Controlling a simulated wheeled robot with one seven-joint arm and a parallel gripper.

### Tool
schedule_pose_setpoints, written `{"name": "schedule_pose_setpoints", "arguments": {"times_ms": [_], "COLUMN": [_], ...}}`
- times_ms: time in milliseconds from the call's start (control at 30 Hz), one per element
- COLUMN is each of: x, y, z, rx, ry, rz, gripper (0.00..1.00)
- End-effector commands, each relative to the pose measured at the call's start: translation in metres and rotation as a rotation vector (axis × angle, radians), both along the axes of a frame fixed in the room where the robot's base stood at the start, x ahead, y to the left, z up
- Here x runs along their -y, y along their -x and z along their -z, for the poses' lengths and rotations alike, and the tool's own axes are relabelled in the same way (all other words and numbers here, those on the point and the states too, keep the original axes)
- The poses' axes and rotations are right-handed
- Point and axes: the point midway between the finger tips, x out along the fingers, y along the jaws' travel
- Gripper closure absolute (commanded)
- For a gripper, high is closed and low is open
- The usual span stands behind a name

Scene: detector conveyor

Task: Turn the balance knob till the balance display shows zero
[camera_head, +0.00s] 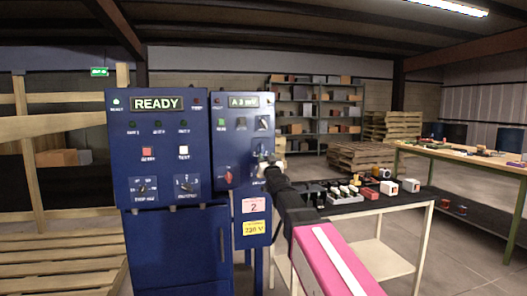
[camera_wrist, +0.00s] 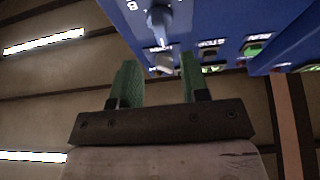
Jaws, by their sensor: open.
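The blue cabinet (camera_head: 168,222) has a left panel with a display reading READY. Its smaller right panel (camera_head: 230,147) has a display (camera_head: 243,101) that seems to read "A 3 mV", not zero. Several knobs sit on this panel, among them a dark knob (camera_head: 262,123) and a red one (camera_head: 229,177); their labels are too small to read, so I cannot tell which is the balance knob. My gripper (camera_head: 272,162) is at the panel's lower right edge. In the wrist view, its green fingers (camera_wrist: 157,75) are open, with a pale knob (camera_wrist: 163,63) seen between the tips and a blue-grey knob (camera_wrist: 158,18) above. Contact is unclear.
A black-topped table (camera_head: 408,199) with small blocks and parts stands right of my arm. A wooden workbench (camera_head: 470,157) is at far right. Shelves (camera_head: 318,110) and pallets (camera_head: 360,157) stand behind. Green and dark buttons (camera_wrist: 253,48) are near the knobs.

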Motion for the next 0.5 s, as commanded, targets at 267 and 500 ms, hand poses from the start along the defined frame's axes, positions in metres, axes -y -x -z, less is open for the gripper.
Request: {"name": "schedule_pose_setpoints", "arguments": {"times_ms": [267, 500], "x": [-0.014, -0.019], "y": [-0.049, -0.065], "z": [-0.02, -0.027], "rx": [-0.002, -0.002], "ry": [0.001, 0.0], "rz": [0.0, 0.001], "gripper": [0.58, 0.58]}}
